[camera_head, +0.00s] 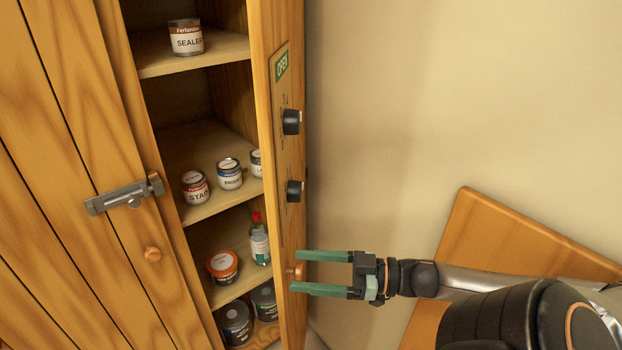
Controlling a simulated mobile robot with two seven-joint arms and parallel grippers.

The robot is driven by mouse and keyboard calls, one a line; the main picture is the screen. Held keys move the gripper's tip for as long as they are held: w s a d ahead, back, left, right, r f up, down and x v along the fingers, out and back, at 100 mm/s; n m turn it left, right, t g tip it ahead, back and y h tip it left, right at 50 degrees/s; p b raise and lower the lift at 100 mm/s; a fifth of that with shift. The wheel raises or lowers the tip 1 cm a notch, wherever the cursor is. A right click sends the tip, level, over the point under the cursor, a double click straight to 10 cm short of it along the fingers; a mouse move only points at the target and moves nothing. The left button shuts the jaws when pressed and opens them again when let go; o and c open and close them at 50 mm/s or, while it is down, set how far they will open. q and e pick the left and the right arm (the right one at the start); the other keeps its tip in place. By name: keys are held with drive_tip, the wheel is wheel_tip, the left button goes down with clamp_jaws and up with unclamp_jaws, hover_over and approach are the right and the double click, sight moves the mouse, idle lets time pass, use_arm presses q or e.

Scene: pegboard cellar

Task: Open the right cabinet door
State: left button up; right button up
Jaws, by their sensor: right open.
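The right cabinet door (285,170) stands swung open, seen nearly edge-on, with the shelves showing to its left. Its round orange-brown knob (296,271) is low on the door. My right gripper (293,272) comes in from the right with its green fingers apart, one above and one below the knob. I cannot tell whether they touch the door. The left cabinet door (75,180) is closed and has a metal latch (126,195) and a wooden knob (152,254). My left gripper is not in view.
Several cans stand on the shelves, including a sealer can (186,38) and an orange-lidded tub (222,266). A bottle with a red cap (259,240) is beside the tub. A wooden board (480,235) is at the right by the beige wall.

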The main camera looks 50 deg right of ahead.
drive_tip(key=s+a+r, duration=0.1)
drive_tip(key=s+a, duration=0.1)
drive_tip(key=s+a+r, duration=0.1)
drive_tip(key=s, duration=0.1)
drive_tip(key=shift+a+r, duration=0.15)
drive_tip(key=shift+a, duration=0.25)
